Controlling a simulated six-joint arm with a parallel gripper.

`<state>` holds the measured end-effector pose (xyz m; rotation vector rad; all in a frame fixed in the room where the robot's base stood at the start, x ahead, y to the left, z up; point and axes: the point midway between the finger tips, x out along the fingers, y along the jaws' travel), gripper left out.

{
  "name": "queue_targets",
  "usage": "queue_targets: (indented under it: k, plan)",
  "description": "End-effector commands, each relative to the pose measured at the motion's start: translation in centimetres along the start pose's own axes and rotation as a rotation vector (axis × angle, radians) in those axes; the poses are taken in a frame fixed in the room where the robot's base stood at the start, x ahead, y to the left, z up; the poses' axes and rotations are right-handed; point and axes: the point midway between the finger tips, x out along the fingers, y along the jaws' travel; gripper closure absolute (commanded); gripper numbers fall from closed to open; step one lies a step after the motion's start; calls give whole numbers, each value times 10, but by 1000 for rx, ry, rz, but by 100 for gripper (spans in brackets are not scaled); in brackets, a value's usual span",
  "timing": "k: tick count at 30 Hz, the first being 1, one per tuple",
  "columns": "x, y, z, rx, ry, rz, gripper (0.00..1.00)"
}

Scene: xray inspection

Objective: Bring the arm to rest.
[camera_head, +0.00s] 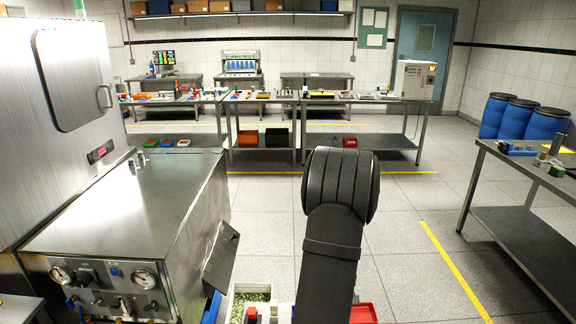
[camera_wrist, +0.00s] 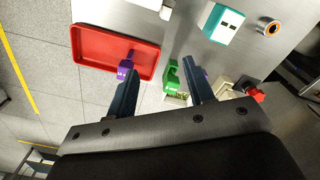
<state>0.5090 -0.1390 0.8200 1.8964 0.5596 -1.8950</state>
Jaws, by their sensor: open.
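My gripper (camera_wrist: 161,68) is open in the wrist view, its two dark fingers apart with nothing held between them. It hangs above a grey work surface; the head view shows only my black arm, and the gripper is out of sight there. A red tray (camera_wrist: 88,38) lies to the left of the fingers. A small purple item (camera_wrist: 125,67) shows at the tray's lower right edge, close to the left fingertip. A green item (camera_wrist: 171,82) shows between the fingers, beneath them; I cannot tell its distance.
A teal-and-white block (camera_wrist: 222,22) and an orange-ringed part (camera_wrist: 272,28) are on the surface to the right. A red knob (camera_wrist: 257,95) is right of the gripper. In the head view, a metal cabinet (camera_head: 120,205) stands left and a steel bench (camera_head: 525,170) right, with open floor between.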

Motion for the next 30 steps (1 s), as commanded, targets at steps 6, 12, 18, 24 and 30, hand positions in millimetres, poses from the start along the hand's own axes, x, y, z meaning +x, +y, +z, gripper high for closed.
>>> queue_targets:
  k: [6, 12, 18, 24, 30]
  plan:
    - [5, -15, -10, 139, -1, -1, 52]
    - [9, -29, -19, 271, -1, -1, 52]
    - [12, -40, -25, 377, 0, 0, 52]
    - [14, -47, -29, 429, -1, 0, 52]
    - [14, -48, -29, 441, 0, 0, 52]
